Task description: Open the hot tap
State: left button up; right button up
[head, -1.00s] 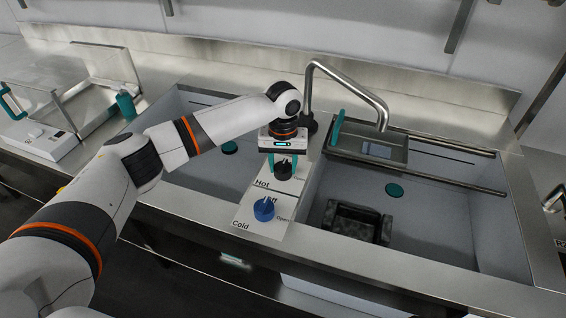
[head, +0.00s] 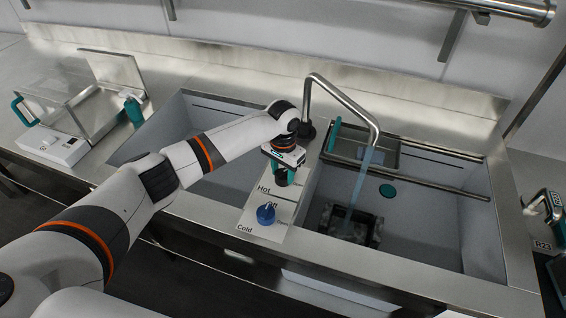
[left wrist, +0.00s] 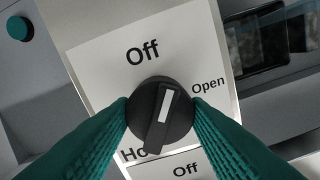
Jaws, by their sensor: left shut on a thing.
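The hot tap knob (left wrist: 160,115) is black with a white mark and sits on a white plate labelled Off, Open and Hot. In the left wrist view its mark points up and slightly right, between Off and Open. My left gripper (head: 284,180) has its teal fingers shut on the sides of this knob; the fingers also fill the lower left wrist view (left wrist: 160,112). The steel spout (head: 345,98) arches over the right basin, and a stream of water (head: 361,178) runs from it. My right gripper is not in view.
The blue cold knob (head: 266,214) is just in front of the hot knob. A dark open mould (head: 361,228) stands in the right basin under the stream. A tray (head: 392,157) hangs at that basin's back. A lidded device (head: 67,148) stands at left.

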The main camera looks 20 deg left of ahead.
aim_at(283, 172)
pick_arm(q)
jog(key=m+p, duration=0.1)
jog(key=m, duration=0.1)
jog(key=shift+r+m+p, duration=0.15)
jog(key=shift+m+p, duration=0.15)
jog(key=shift+m, duration=0.1)
jog(key=m+p, duration=0.1)
jog(key=m, duration=0.1)
jog(key=shift+m, duration=0.4)
jog(key=m, duration=0.2)
jog(key=shift+m+p, duration=0.3)
jog(key=shift+p, duration=0.05)
jog(key=shift+m, duration=1.4)
jog(key=o, duration=1)
notch_tip(283, 172, up, 12)
jog(key=shift+f+b, duration=0.1)
jog(key=shift+b, duration=0.5)
